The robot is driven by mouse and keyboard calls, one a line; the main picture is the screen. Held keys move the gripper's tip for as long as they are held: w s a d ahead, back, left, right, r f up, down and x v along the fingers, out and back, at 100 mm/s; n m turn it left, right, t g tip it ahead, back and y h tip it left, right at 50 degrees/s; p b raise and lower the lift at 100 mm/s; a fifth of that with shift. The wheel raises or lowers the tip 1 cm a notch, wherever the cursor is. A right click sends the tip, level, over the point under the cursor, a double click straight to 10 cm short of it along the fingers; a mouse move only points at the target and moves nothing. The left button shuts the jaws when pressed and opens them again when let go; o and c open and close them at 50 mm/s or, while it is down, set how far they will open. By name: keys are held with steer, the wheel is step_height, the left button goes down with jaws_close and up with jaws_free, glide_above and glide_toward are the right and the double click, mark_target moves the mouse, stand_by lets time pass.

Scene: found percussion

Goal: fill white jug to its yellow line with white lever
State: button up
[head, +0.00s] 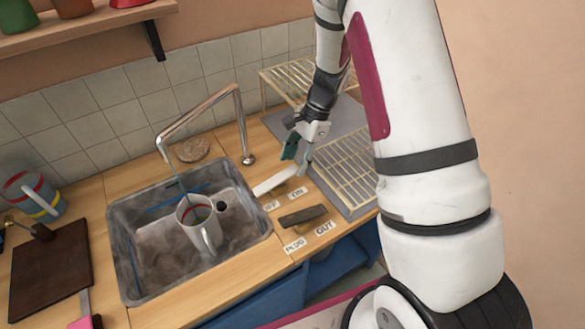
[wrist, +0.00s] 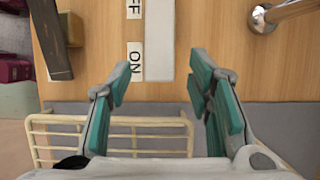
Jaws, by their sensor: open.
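The white jug (head: 203,236) stands in the metal sink (head: 122,262), handle towards the front. A thin bluish stream runs from the tap spout (head: 162,146) into it. Its inside is dark with some red; I cannot make out the yellow line or the water level. The white lever (head: 276,180) lies on the counter right of the sink, its right end near the ON label; it also shows in the wrist view (wrist: 160,40). My gripper (head: 298,157) is open and empty by that end. In the wrist view its fingertips (wrist: 160,77) are apart, on either side of the lever's end.
A dark lever (head: 303,216) with PLUG and OUT labels lies in front of the white one. A wire rack (head: 345,168) stands right of my gripper. A striped jug (head: 35,197) and a dark board (head: 48,267) are left of the sink.

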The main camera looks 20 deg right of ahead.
mark_target(290, 171)
steer(key=shift+x, duration=1.75)
jaws_close()
steer(key=shift+s+a+r+h+p, duration=0.15)
steer(key=shift+r+h+p, duration=0.15)
steer(key=shift+h+p, duration=0.3)
jaws_free()
steer(key=v, duration=1.2)
